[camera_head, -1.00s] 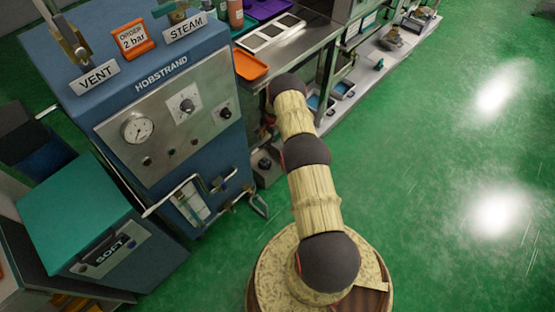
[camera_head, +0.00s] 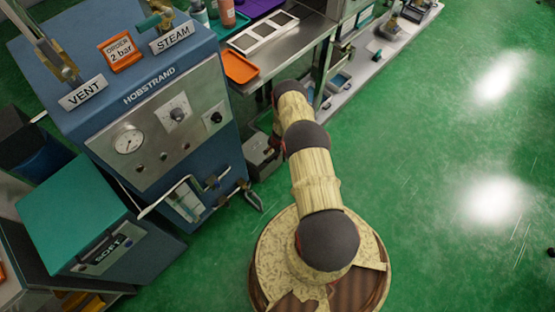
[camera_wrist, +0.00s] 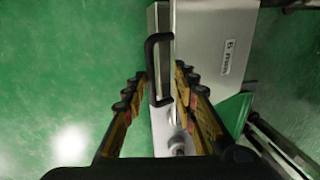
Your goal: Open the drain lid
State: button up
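In the wrist view, a grey metal box or lid (camera_wrist: 215,45) carries a small label and a black D-shaped handle (camera_wrist: 151,70) along its left edge. I take this to be the drain lid; it looks closed. My gripper (camera_wrist: 160,76) is open, with one finger on each side of the handle. A gap shows between the left finger and the handle; whether the right finger touches it I cannot tell. In the head view, a grey box (camera_head: 262,160) sits low beside the blue machine, near the end of my arm.
The blue machine (camera_head: 160,120) with gauge and knobs stands left of my arm, with pipes (camera_head: 215,190) low at its front. A teal-topped cabinet (camera_head: 75,215) is at the lower left. A steel bench (camera_head: 295,50) is behind.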

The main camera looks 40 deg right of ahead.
jog(key=shift+s+f+b, duration=0.25)
jog(key=shift+s+f, duration=0.1)
jog(key=shift+f, duration=0.5)
jog(key=shift+s+f+b, duration=0.25)
jog(key=shift+s+f, duration=0.1)
jog(key=shift+f, duration=0.5)
